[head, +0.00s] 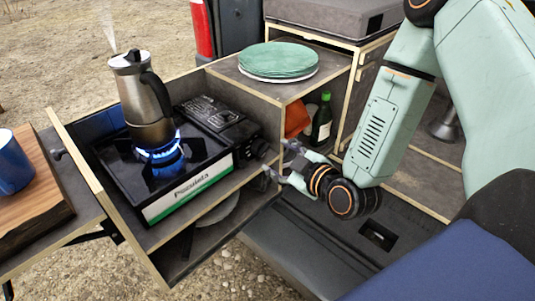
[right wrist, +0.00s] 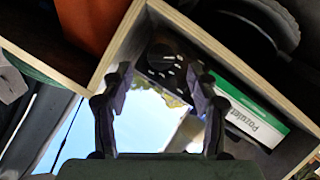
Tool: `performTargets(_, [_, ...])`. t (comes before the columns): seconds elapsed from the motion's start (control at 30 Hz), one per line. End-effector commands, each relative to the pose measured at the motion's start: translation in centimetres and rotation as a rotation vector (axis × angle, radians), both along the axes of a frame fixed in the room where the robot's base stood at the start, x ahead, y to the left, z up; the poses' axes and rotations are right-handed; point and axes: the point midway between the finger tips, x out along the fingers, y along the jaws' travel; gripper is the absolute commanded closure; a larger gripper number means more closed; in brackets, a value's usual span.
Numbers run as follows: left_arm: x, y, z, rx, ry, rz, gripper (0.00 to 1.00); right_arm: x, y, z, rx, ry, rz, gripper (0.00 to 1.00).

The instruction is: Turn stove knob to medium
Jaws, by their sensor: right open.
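The black camping stove (head: 185,160) sits in the pull-out box, with a blue flame burning under a steel moka pot (head: 143,95). Its black knob (head: 260,147) is on the stove's right end. In the right wrist view the knob (right wrist: 160,57) shows beyond the fingertips, roughly between them, with pale marks around it. My right gripper (head: 279,161) is open and empty, just right of the knob and apart from it. In the right wrist view its two fingers (right wrist: 160,76) stand wide apart. I cannot read the knob's setting. My left gripper is not in view.
Wooden box edges surround the stove closely, and a shelf with green plates (head: 279,60) is above right. A green bottle (head: 321,118) and an orange item (head: 296,120) stand behind my gripper. A blue mug (head: 12,165) is on a wooden board (head: 40,190) at left.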

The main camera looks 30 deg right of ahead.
Motion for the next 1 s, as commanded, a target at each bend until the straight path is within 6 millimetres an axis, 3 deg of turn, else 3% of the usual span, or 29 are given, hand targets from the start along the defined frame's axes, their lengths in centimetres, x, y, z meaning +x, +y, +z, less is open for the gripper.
performTargets(0.3, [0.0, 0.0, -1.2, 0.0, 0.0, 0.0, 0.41, 4.1, 0.8, -1.5, -0.002, 0.0, 0.006, 0.41])
performTargets(0.7, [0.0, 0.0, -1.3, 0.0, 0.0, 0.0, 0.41, 4.8, 0.9, -1.6, 0.001, 0.002, 0.004, 0.41])
performTargets(1.0, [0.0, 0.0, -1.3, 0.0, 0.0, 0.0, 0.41, 4.8, 0.9, -1.6, 0.001, 0.002, 0.004, 0.66])
